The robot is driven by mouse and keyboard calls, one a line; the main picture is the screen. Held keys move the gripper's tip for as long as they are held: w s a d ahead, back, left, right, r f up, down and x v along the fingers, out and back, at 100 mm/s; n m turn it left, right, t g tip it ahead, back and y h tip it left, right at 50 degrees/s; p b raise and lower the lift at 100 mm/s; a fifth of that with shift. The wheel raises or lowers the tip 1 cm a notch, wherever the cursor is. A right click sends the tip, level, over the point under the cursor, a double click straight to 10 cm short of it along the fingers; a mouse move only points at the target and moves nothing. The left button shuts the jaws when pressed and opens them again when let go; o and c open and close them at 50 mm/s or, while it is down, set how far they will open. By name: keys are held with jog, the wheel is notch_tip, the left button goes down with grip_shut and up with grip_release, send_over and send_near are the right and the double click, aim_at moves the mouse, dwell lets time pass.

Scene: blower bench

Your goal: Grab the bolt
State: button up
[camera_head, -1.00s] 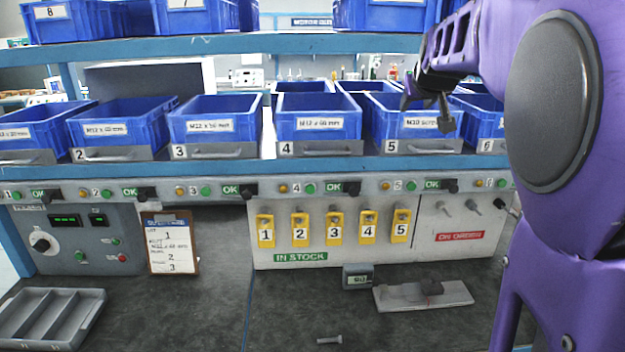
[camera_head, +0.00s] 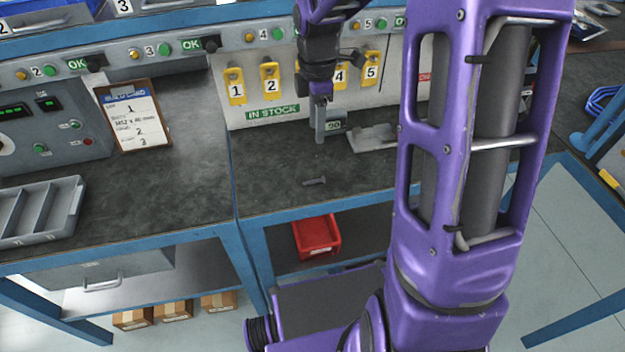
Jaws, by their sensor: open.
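A small grey bolt (camera_head: 315,181) lies on its side on the dark bench top (camera_head: 270,190), near the front edge. My gripper (camera_head: 320,138) points down above and a little behind the bolt in the picture, apart from it. Its jaws are open and appear empty. The gap between the fingers is hard to see, because they are nearly edge-on in this view.
A grey fixture plate (camera_head: 370,138) lies right of my gripper, beside a small display box. Yellow numbered holders (camera_head: 236,88) hang on the back panel. A grey divided tray (camera_head: 70,215) sits at left. A red bin (camera_head: 318,237) is under the bench.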

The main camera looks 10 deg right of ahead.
jog(key=b, duration=0.2)
send_over(318, 179)
jog(key=f, duration=1)
jog(key=shift+w+a+f, duration=0.1)
jog(key=shift+w+f, duration=0.15)
jog(key=shift+w, duration=0.1)
jog(key=shift+s+f+b, duration=0.2)
jog(key=shift+f+b, duration=0.05)
jog(key=shift+f, duration=1.1)
jog(key=shift+s+f+b, duration=0.15)
jog(key=shift+f+b, duration=0.1)
jog(key=shift+f, duration=1.05)
grip_shut()
